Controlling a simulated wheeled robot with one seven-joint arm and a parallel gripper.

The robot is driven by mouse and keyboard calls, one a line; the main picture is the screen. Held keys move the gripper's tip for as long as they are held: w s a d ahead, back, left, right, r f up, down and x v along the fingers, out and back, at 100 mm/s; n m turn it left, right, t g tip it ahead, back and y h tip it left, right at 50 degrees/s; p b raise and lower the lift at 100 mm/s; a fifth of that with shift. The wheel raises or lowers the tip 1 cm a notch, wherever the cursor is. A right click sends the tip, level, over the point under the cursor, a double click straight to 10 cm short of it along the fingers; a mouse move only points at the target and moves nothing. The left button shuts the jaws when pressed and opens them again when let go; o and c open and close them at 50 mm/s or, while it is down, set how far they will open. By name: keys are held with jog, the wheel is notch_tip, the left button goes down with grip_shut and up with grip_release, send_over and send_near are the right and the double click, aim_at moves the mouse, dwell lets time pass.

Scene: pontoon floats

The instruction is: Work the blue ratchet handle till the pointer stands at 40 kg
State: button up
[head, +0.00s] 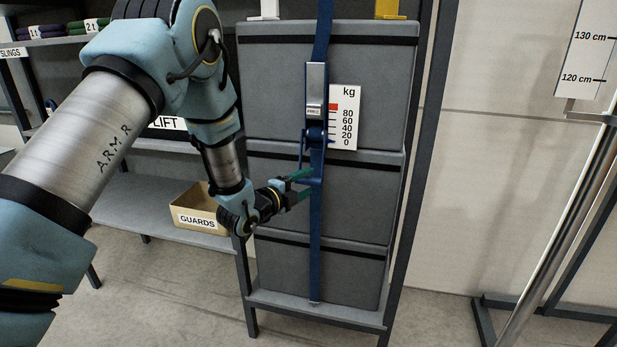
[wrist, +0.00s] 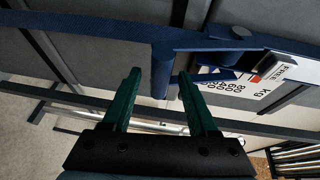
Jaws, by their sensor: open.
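The ratchet, with a silver metal body (head: 316,92), sits on a dark blue strap that runs down the front of a stack of grey blocks. Its blue handle (head: 316,150) hangs below the body. In the wrist view a blue handle part (wrist: 163,68) shows between my fingertips. My gripper (head: 304,184) has green fingers and is open at the handle's lower end; contact cannot be told. The white kg scale (head: 345,135) stands right of the ratchet, marked 0 to 80 with a red patch above. The pointer is too small to read. The wrist view shows the scale (wrist: 228,92) upside down.
The grey stack (head: 275,85) stands in a dark metal frame. A GUARDS box (head: 202,220) lies on the shelf at the left. A pole and a height board (head: 582,50) stand at the right. Floor is clear between frame and pole.

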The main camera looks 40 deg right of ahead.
jog(key=shift+w+d+f, duration=0.1)
jog(key=shift+d, duration=0.7)
jog(key=shift+c, duration=0.3)
grip_shut()
dwell(0.6)
